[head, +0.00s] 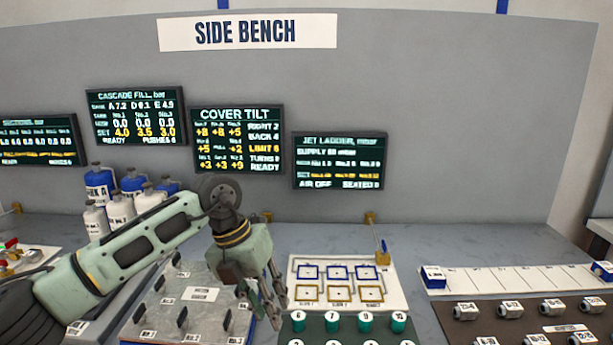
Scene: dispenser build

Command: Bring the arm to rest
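My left arm (130,255) comes in from the left and reaches across the bench. It is pale green with a dark joint at its bend. My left gripper (272,308) points down above the bench, between the grey board and the white card. Its dark fingers are seen from the side, so I cannot tell whether they are open or shut. No held object is clear. My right gripper is not in view.
Blue and white bottles (102,185) stand behind my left arm. A grey board (200,285) with upright dark tabs lies below it. A white card (345,300) with coloured squares and green cylinders (364,322) are right of the gripper. Metal fittings (510,309) sit farther right. Screens (238,140) hang behind.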

